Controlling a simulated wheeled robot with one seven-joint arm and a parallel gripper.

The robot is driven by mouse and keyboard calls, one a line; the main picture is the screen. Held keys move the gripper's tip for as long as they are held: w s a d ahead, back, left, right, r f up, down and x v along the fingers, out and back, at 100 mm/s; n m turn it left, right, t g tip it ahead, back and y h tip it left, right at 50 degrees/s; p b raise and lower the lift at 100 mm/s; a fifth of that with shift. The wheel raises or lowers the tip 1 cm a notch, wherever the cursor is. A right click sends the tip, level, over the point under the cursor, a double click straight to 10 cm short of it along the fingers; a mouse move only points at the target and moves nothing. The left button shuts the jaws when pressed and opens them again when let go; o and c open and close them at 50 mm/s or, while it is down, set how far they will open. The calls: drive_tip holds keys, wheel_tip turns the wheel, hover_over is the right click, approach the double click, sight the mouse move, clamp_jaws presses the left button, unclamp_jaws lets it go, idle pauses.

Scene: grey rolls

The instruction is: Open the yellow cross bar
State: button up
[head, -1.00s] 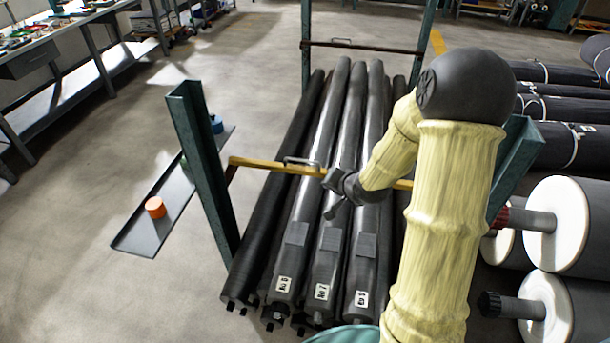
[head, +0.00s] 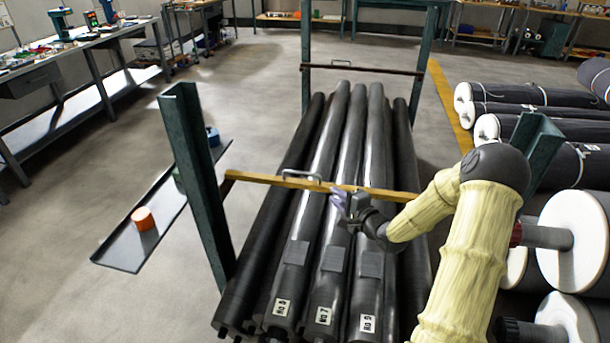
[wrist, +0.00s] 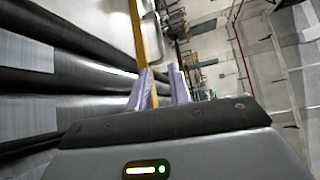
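The yellow cross bar (head: 262,180) spans the front of the rack between two green posts, over the dark grey rolls (head: 325,215). A metal handle (head: 302,176) sits on the bar, left of my gripper. My gripper (head: 339,199) is at the bar, right of the handle, with its pale lavender fingers pointing at it. In the wrist view the bar (wrist: 146,38) runs down from the top and passes between the fingers of my gripper (wrist: 161,88). The fingers stand apart with a gap showing. I cannot tell whether either finger touches the bar.
The left green post (head: 195,185) and right green post (head: 540,145) flank the bar. A narrow shelf (head: 120,255) with an orange cylinder (head: 143,218) is at left. White-ended rolls (head: 570,235) crowd the right. The floor at front left is clear.

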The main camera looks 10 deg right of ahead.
sight(305, 174)
drive_tip(key=b+x, duration=0.1)
drive_tip(key=x, duration=1.6)
drive_tip(key=shift+s, duration=0.1)
clamp_jaws()
